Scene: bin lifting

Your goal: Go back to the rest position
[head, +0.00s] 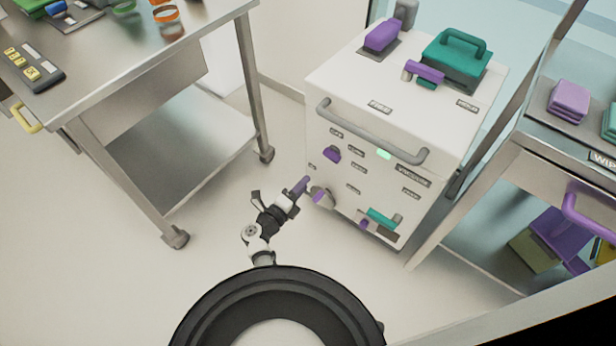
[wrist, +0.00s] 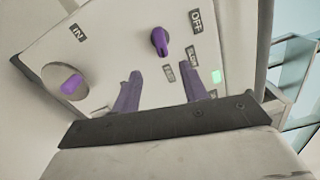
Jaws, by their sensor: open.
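My gripper (head: 303,187) is in front of the lower left of a white cabinet's front face (head: 350,175). In the wrist view its two purple fingers (wrist: 162,88) stand apart with nothing between them. Beyond the fingertips is the cabinet panel, with a purple knob (wrist: 160,42) by the OFF label and a round port with a purple peg (wrist: 71,83) by the IN label. In the head view the purple knob (head: 331,153) is above the gripper, and the round port (head: 322,196) is just right of it. I cannot tell the exact gap to the panel.
A steel table (head: 150,60) stands at the left. A shelf unit with purple things (head: 570,100) stands at the right. A grey bar handle (head: 375,135) juts from the cabinet front, with a teal handle (head: 383,217) low down. Floor (head: 130,280) is clear at the lower left.

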